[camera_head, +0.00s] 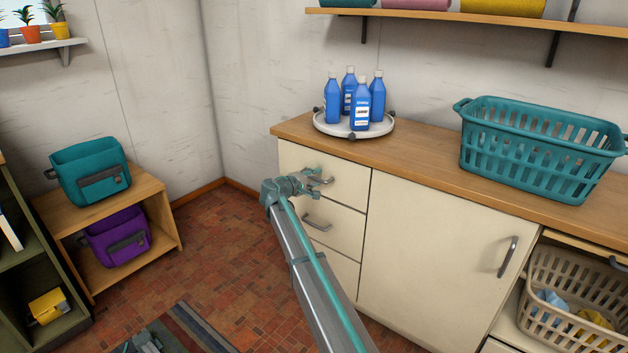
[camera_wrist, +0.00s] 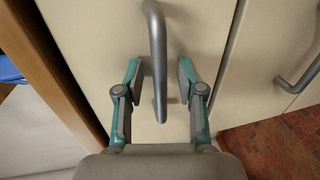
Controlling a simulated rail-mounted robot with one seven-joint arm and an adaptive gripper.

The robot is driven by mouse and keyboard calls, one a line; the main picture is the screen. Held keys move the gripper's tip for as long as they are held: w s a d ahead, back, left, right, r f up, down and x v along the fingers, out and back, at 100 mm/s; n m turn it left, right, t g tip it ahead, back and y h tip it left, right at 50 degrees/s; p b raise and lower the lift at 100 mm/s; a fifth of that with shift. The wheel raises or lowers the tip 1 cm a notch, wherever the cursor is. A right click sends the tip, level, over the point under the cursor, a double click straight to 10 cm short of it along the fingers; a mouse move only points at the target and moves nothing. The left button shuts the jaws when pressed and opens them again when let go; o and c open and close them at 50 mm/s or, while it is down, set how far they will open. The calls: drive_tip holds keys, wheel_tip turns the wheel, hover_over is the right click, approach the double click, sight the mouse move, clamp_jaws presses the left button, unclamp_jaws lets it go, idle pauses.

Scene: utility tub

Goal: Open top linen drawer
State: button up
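The top linen drawer (camera_head: 345,187) is the cream upper drawer at the left end of the counter, and it is shut. Its grey bar handle (camera_head: 326,180) is partly hidden by my gripper (camera_head: 308,177) in the head view. In the wrist view the drawer front (camera_wrist: 90,40) fills the middle, and the handle (camera_wrist: 157,50) runs between the two fingers of my gripper (camera_wrist: 159,78). The fingers are apart, one on each side of the bar, with a visible gap on both sides.
A second drawer handle (camera_head: 318,222) is just below; it shows at right in the wrist view (camera_wrist: 299,75). A wooden countertop (camera_head: 430,175) overhangs above, bearing a white turntable (camera_head: 330,128) with blue bottles (camera_head: 361,106). A cabinet door (camera_head: 430,255) is to the right. Tiled floor lies left.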

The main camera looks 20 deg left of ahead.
clamp_jaws()
idle(0.4)
